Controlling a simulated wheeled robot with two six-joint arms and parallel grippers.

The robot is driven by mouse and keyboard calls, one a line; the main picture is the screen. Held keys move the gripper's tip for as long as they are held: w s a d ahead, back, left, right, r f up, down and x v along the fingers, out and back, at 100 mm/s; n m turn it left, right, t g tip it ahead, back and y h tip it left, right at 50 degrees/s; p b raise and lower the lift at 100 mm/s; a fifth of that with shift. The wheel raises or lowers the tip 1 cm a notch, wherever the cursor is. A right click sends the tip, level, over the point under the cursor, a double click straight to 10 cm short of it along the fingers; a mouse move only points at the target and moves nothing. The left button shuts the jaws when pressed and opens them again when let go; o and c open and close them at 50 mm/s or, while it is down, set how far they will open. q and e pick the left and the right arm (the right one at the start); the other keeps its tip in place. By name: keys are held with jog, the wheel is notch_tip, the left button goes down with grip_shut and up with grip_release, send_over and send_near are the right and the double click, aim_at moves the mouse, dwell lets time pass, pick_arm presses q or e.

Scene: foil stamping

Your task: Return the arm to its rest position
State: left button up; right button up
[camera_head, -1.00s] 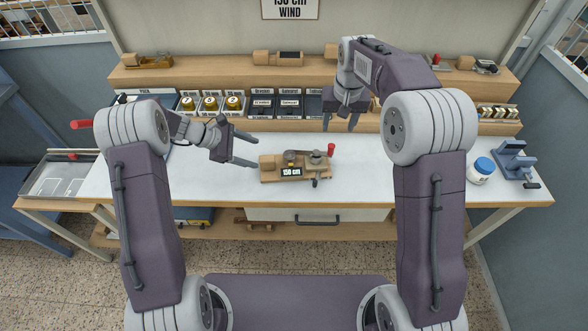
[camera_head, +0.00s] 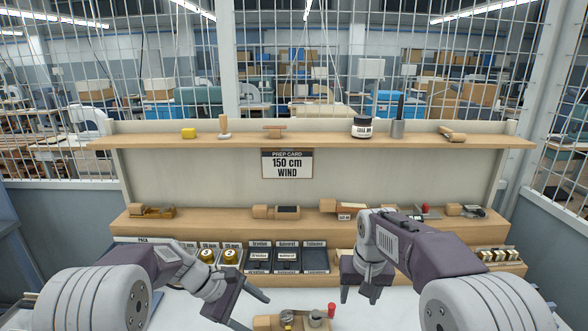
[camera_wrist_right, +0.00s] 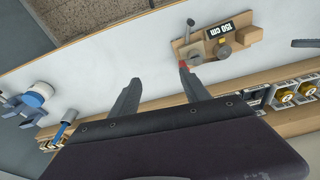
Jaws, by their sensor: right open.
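My right gripper (camera_head: 358,294) hangs open and empty over the bench, its fingers pointing down. Its two spread fingers also show in the right wrist view (camera_wrist_right: 158,90), with nothing between them. My left gripper (camera_head: 254,308) is at the lower left of centre in the head view, with its fingers apart and nothing seen between them. A wooden winding fixture (camera_head: 268,322) with a red knob sits on the bench at the bottom edge, partly cut off.
Behind the grippers are labelled dark bins (camera_head: 287,258) and gold rolls (camera_head: 230,256). A raised shelf (camera_head: 220,222) holds wooden tools; a prep card (camera_head: 287,164) reads "150 cm WIND". White bench top (camera_wrist_right: 110,60) is clear between.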

pick_arm(q)
jog(key=s+a+f+m+y, duration=0.3)
jog(key=s+m, duration=0.3)
jog(key=s, duration=0.2)
jog(key=s+a+f+m+y, duration=0.4)
jog(key=s+m, duration=0.3)
jog(key=s, duration=0.2)
jog(key=shift+s+a+g, duration=0.3)
jog(key=shift+a, duration=0.25)
pick_arm(e)
jog(key=s+d+f, duration=0.1)
jog(key=s+f, duration=0.4)
jog(key=s, duration=0.4)
jog(key=s+d+f+g, duration=0.1)
jog(key=s+f, duration=0.5)
jog(key=s, duration=0.4)
jog(key=shift+s+f+n, duration=0.15)
jog(key=shift+s+n, duration=0.05)
jog(key=shift+n, duration=0.1)
pick_arm(q)
jog(key=shift+s, duration=0.1)
pick_arm(e)
jog(key=shift+s, duration=0.1)
